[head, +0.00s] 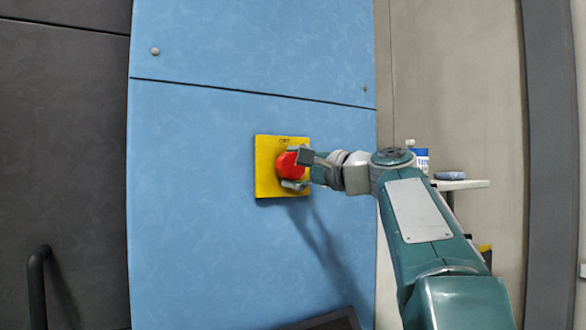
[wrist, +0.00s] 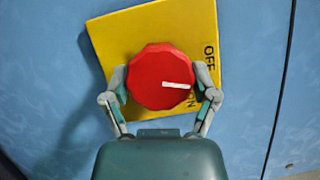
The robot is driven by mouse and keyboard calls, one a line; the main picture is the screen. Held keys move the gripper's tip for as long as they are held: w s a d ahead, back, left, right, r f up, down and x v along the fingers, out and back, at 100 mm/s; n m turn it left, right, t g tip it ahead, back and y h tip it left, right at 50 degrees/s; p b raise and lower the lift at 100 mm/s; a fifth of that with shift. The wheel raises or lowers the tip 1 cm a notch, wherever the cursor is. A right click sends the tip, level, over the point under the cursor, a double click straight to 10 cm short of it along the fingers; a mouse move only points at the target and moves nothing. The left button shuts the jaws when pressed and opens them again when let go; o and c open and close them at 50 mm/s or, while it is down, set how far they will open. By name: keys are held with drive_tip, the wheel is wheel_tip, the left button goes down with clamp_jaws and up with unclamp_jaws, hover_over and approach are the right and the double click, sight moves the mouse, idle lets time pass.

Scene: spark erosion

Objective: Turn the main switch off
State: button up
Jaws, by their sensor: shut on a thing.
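The main switch is a red round knob (head: 289,166) on a square yellow plate (head: 266,185), fixed to a blue panel. The knob (wrist: 150,65) fills the middle of the wrist view, with a white mark pointing right and slightly down. There the plate (wrist: 115,40) looks tilted, with OFF to the right and ON, partly hidden by a finger, at the lower right. The mark points between the two words. My gripper (head: 298,170) reaches in from the right, shut on the knob; its two fingers (wrist: 160,77) press opposite sides of it.
The blue panel (head: 190,230) is flat and clear around the plate. A dark handle (head: 38,285) stands at the lower left. A small shelf (head: 470,184) with a bottle (head: 421,158) and a blue item (head: 450,175) is to the right, behind my arm.

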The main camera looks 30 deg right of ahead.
drive_tip(key=n, duration=0.1)
drive_tip(key=n+g, duration=0.1)
drive_tip(key=n, duration=0.1)
drive_tip(key=shift+w+f+h, duration=0.1)
drive_tip(key=shift+f+h, duration=0.15)
drive_tip(key=shift+h, duration=0.05)
drive_tip(key=shift+n, duration=0.3)
drive_tip(key=o, duration=1)
drive_tip(key=shift+a, duration=0.1)
drive_tip(key=shift+r, duration=0.15)
drive_tip(key=v, duration=1.2)
drive_tip(key=shift+r, duration=0.1)
